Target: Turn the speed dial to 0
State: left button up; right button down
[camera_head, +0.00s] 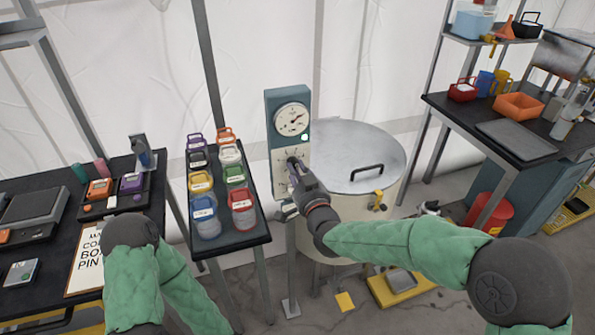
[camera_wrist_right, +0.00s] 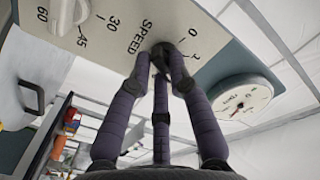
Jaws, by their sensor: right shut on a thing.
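A teal control box (camera_head: 271,103) with a pale front plate stands in front of the vat in the head view. The speed dial (camera_wrist_right: 165,50) is a small black knob beside the printed word SPEED in the wrist view. Marks 0 and 1 show near it. My right gripper (camera_head: 292,166) reaches the plate, and its purple-grey fingers are shut around the knob in the wrist view (camera_wrist_right: 161,62). The fingers cover much of the knob, so I cannot read its pointer. My left arm shows at the lower left of the head view, but its gripper is out of the picture.
A round gauge (camera_head: 291,119) sits above the dial. A second knob (camera_wrist_right: 64,14) with marks 30, 45 and 60 is close by. A lidded vat (camera_head: 345,150) stands right behind. A narrow table (camera_head: 233,247) with several colored-lid jars stands left of the box.

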jog(key=shift+n, duration=0.3)
jog(key=n, duration=1.3)
jog(key=shift+r+n, duration=0.3)
jog(key=shift+n, duration=0.1)
jog(key=n+p, duration=0.1)
jog(key=n, duration=0.4)
jog(key=shift+r, duration=0.1)
jog(key=shift+n, duration=0.3)
jog(key=c, duration=1.1)
grip_release()
jog(key=shift+c, duration=0.2)
